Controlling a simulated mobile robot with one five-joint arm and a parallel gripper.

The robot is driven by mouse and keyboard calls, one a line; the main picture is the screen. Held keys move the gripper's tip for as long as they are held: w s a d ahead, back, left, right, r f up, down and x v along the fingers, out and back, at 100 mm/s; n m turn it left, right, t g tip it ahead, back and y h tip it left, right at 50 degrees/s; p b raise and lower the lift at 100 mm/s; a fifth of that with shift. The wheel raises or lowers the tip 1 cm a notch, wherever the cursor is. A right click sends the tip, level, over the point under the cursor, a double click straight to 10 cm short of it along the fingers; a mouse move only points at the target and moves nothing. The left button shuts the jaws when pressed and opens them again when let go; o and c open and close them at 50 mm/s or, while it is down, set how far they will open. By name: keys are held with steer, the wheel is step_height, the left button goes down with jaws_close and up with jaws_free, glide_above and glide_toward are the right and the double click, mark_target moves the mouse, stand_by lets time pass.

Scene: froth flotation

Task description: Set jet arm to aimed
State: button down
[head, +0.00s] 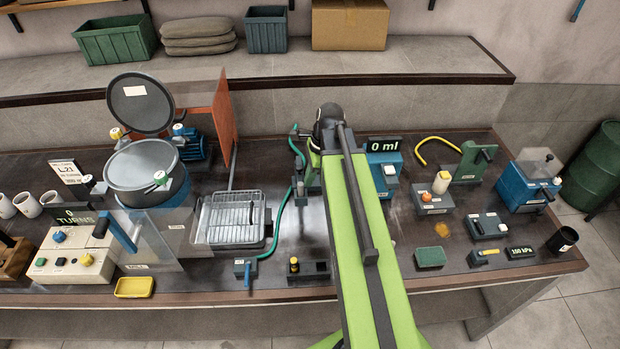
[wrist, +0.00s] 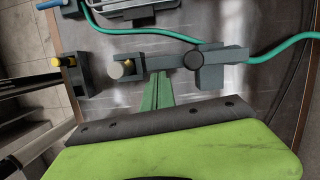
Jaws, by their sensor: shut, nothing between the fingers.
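The jet arm is most likely the dark grey fitting on the bench, with a block and round dark knob (wrist: 194,60) and a bar ending in a pale round knob (wrist: 116,70) in the wrist view. A green hose (wrist: 150,29) runs close to it. My gripper (wrist: 159,76) is shut and empty, its green fingers narrowing to tips just beside the bar; I cannot tell whether they touch. In the head view my own green arm hides the gripper and much of the fitting; the hose (head: 282,213) shows left of it.
A wire-rack tray (head: 233,217) stands left of the hose. A small dark holder with a yellow-topped piece (head: 293,265) is near the front edge and also shows in the wrist view (wrist: 68,72). A "0 ml" display unit (head: 384,146) stands close right of my arm.

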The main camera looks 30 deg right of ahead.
steer(key=shift+a, duration=0.15)
stand_by(0.4)
steer(key=s+d+r+p, duration=0.2)
steer(key=d+r+p, duration=0.4)
steer(key=r+p, duration=0.3)
steer(key=shift+s+r+p, duration=0.3)
steer(key=shift+r+p, duration=0.05)
steer(key=shift+p, duration=0.05)
steer(key=shift+s, duration=0.1)
